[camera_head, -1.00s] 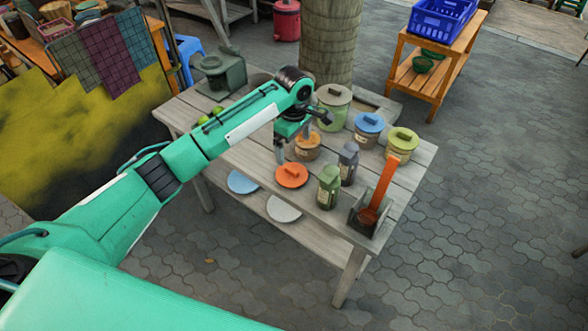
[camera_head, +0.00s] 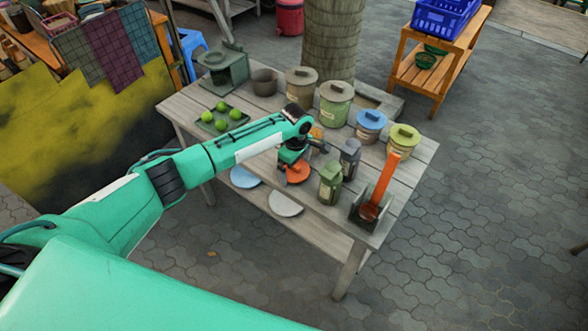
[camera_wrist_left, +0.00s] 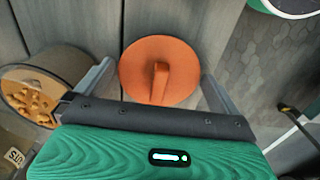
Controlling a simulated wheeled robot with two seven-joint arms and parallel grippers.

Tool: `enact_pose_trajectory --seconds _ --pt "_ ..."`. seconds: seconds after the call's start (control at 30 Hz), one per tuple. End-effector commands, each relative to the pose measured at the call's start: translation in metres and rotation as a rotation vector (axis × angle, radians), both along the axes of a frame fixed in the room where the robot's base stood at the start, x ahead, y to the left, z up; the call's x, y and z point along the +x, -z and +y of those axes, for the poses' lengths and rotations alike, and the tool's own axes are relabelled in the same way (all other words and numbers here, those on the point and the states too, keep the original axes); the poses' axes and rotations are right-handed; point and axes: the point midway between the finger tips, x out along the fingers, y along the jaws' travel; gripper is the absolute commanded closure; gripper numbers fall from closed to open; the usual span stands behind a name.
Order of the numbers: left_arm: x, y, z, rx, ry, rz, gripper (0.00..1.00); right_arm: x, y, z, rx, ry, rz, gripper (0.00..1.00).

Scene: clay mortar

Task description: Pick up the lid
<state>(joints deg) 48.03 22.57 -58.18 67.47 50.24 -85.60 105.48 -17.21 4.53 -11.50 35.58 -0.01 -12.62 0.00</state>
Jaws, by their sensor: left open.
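The orange lid (camera_head: 297,173) lies flat on the wooden table, partly hidden by my left gripper in the head view. In the left wrist view the lid (camera_wrist_left: 160,72) is a round disc with a raised bar handle, which points toward the gripper. My left gripper (camera_head: 296,164) is open over the lid. In the wrist view its two fingers (camera_wrist_left: 154,84) stand apart, one on each side of the lid, with nothing held. An open jar of orange-brown pieces (camera_wrist_left: 35,95) stands left of the lid in that view. My right gripper is out of view.
A green bottle (camera_head: 330,183) and a dark bottle (camera_head: 349,160) stand close right of the lid. An orange-handled tool rests in a grey holder (camera_head: 362,215). A tray of limes (camera_head: 222,122) lies left.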

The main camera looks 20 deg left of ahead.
Motion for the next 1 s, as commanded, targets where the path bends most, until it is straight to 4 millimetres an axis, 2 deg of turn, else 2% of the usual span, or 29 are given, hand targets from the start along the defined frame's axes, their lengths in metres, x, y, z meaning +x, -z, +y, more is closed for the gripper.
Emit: enact_pose_trajectory --seconds 0.1,0.27,0.57,0.73,0.87,1.0 --pt "0.0 0.0 0.0 0.0 0.0 0.0 0.0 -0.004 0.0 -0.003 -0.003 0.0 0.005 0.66" --pt "0.0 0.0 0.0 0.0 0.0 0.0 0.3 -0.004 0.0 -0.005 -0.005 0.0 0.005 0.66" --pt "0.0 -0.001 0.0 0.0 0.0 0.0 0.3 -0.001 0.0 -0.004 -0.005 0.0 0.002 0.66" --pt "0.0 -0.008 0.0 0.0 0.0 0.0 0.3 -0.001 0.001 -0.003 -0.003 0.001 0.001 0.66" --pt "0.001 -0.022 0.0 0.0 0.001 -0.001 0.3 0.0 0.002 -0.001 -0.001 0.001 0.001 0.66" --pt "0.001 -0.047 0.0 -0.001 0.0 -0.003 0.3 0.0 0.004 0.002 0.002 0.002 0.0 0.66"
